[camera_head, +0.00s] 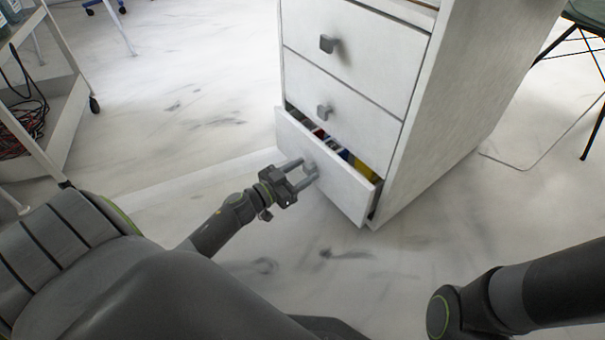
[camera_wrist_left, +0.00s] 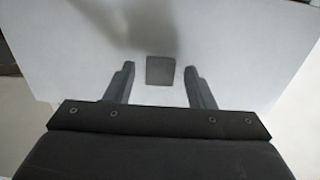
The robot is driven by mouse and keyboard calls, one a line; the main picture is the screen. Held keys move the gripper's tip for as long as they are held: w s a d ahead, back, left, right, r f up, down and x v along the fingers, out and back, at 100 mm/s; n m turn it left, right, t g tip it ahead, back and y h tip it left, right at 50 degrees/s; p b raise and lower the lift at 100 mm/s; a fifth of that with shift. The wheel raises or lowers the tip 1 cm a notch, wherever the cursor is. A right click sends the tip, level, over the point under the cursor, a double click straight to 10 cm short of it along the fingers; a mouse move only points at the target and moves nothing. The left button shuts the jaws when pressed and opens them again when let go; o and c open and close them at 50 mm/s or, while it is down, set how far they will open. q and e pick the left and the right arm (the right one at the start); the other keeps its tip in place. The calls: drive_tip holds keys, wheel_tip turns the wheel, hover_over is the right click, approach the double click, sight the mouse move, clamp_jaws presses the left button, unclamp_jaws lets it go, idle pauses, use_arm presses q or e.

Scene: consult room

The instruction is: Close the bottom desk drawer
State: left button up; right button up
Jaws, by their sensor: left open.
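The bottom drawer (camera_head: 336,178) of the white desk pedestal is pulled partly out, with colourful items showing inside. Its white front fills much of the left wrist view (camera_wrist_left: 235,60). Its square grey knob (camera_wrist_left: 160,70) lies between the fingers in that view. My left gripper (camera_head: 306,172) is open at the drawer front, its fingers either side of the knob. I cannot tell whether the fingertips touch the front. My right arm shows at the lower right of the head view, but its gripper is not in view.
The two upper drawers, middle (camera_head: 340,95) and top (camera_head: 350,42), are shut, each with a grey knob. A white wheeled cart (camera_head: 62,110) with cables stands at left. A chair (camera_head: 588,20) stands at upper right. The marbled floor left of the desk is clear.

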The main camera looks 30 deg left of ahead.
sight(314, 164)
use_arm(q)
drive_tip(key=shift+w, duration=0.1)
clamp_jaws()
drive_tip(key=shift+w+d+r, duration=0.1)
drive_tip(key=shift+w+d, duration=0.05)
drive_tip(key=shift+w, duration=0.35)
drive_tip(key=shift+p+x, duration=0.75)
drive_tip(key=shift+x, duration=0.75)
drive_tip(key=shift+w, duration=0.2)
unclamp_jaws()
drive_tip(key=shift+w+d, duration=0.15)
